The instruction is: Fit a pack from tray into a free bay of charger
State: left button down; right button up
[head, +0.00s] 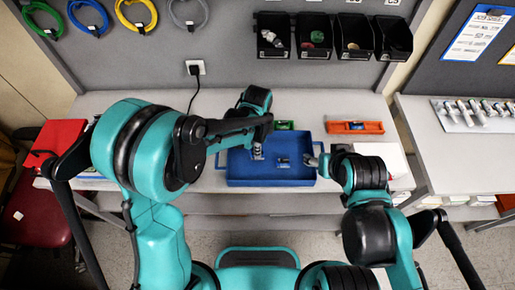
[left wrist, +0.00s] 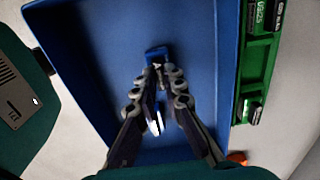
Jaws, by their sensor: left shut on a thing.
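The blue tray (head: 240,180) lies on the bench in the middle of the head view. My left gripper (head: 257,152) is over the tray's left part. In the left wrist view its fingers (left wrist: 158,70) are shut on a small blue pack (left wrist: 156,54) at their tips, inside the tray's outline. I cannot tell whether the pack touches the tray floor. Another small pack (head: 283,162) lies in the tray. The green charger (head: 285,125) is behind the tray, partly hidden by my left arm. It also shows in the left wrist view (left wrist: 257,65), with dark packs in it and an open stretch between them. My right gripper (head: 317,160) is at the tray's right edge, too small to read.
An orange holder (head: 355,127) stands behind and right of the tray. A white box (head: 385,160) is at the right, partly behind my right arm. Black bins (head: 315,36) hang on the back panel. A red folder (head: 55,140) is at the far left.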

pick_arm(q)
jog(key=shift+r+p, duration=2.35)
jog(key=shift+r, duration=1.35)
